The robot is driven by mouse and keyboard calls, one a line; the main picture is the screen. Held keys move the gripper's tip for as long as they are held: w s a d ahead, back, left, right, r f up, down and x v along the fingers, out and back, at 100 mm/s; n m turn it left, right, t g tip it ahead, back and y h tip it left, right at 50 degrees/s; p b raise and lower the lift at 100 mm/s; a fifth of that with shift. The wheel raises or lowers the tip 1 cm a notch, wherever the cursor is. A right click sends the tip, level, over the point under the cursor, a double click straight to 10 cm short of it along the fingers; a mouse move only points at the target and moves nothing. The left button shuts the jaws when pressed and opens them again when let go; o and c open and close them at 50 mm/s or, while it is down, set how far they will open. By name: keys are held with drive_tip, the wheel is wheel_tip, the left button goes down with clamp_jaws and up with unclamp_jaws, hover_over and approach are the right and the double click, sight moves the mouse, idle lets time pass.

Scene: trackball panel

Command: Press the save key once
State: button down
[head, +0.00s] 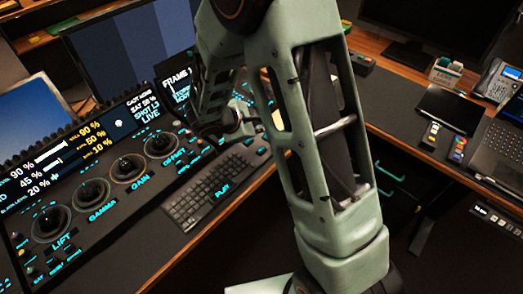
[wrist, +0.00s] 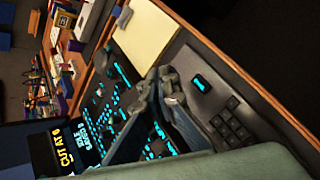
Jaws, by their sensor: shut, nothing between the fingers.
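The trackball panel (head: 112,205) fills the left of the head view, with trackballs labelled lift, gamma and gain and many small cyan-lit keys. In the wrist view part of the key field (wrist: 130,75) shows behind my gripper (wrist: 163,80). My gripper is shut and empty, its fingertips together over the panel's edge. A lone dark key with a cyan legend (wrist: 202,83) sits just right of the fingertips in that view. Its legend is too small to read, so I cannot tell which key is save. In the head view my arm hides part of the panel's right end.
A black keyboard (head: 215,187) lies in front of the panel. A pale yellow pad (wrist: 143,38) lies beside the keys. Monitors (head: 128,45) stand behind. A phone (head: 497,80) and laptop (head: 503,145) are on the right desk. The desk's wooden edge borders dark open floor.

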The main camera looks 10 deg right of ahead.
drive_tip(key=b, duration=0.4)
hover_over(261, 151)
wheel_tip(261, 151, down, 6)
drive_tip(key=shift+a+f, duration=0.1)
drive_tip(key=shift+f, duration=0.05)
drive_tip(key=shift+f+b, duration=0.75)
drive_tip(key=shift+b, duration=0.15)
idle(0.4)
drive_tip(key=shift+f+b, duration=0.4)
drive_tip(key=shift+b, duration=0.3)
drive_tip(key=shift+f+b, duration=0.55)
drive_tip(key=shift+b, duration=0.1)
idle(0.5)
drive_tip(key=shift+r, duration=0.1)
drive_tip(key=shift+r+p, duration=0.6)
drive_tip(key=shift+r, duration=0.3)
